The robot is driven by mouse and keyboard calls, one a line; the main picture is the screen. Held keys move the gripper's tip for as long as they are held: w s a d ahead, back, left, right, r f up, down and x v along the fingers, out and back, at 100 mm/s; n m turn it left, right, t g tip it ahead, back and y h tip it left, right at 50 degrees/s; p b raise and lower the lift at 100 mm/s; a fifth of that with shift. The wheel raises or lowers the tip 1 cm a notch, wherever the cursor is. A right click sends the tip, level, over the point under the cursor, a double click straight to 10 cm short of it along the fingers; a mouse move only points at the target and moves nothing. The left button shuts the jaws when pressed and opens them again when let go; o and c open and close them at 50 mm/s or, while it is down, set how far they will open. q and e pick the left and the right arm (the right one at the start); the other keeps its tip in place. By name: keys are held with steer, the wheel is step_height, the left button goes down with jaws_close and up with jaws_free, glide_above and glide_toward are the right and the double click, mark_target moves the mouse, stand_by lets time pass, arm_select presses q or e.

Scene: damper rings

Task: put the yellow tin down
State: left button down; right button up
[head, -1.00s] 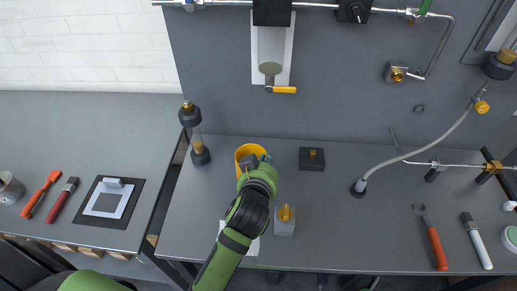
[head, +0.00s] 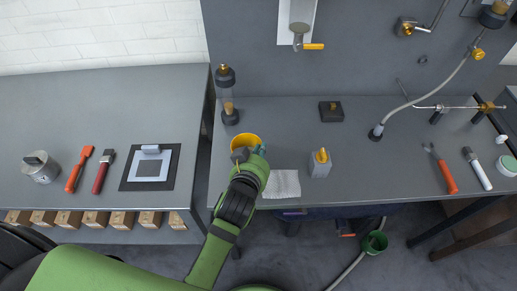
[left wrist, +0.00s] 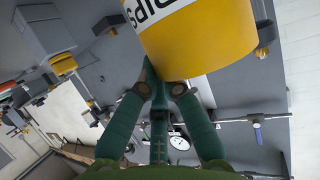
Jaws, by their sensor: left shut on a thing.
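The yellow tin (head: 252,138) is at the left end of the right-hand workbench (head: 400,165) in the head view. My left gripper (head: 248,155) is shut on it. In the left wrist view the tin (left wrist: 205,50) fills the upper middle, with black lettering on a white band. The green fingers of my left gripper (left wrist: 158,85) meet its lower side there. I cannot tell whether the tin touches the bench or hangs above it. My right gripper is not in view.
A white cloth (head: 286,184) and a grey block with a yellow top (head: 320,165) lie right of the tin. A black block (head: 331,112) is farther back. The bench middle-right is clear.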

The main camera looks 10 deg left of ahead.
arm_select(q)
steer(key=shift+r, duration=0.1)
steer(key=shift+s+a+f, duration=0.1)
steer(key=shift+f, duration=0.1)
step_height(320, 180, down, 3)
steer(key=shift+f+b, duration=0.2)
steer(key=shift+b, duration=0.85)
steer(key=shift+f+b, duration=0.35)
steer(key=shift+f, duration=0.25)
steer(key=shift+f, duration=0.15)
steer(key=shift+f+b, duration=0.45)
steer(key=shift+f, duration=0.2)
steer(key=shift+f, duration=0.25)
steer(key=c, duration=1.3)
jaws_free()
steer(key=shift+c, duration=0.2)
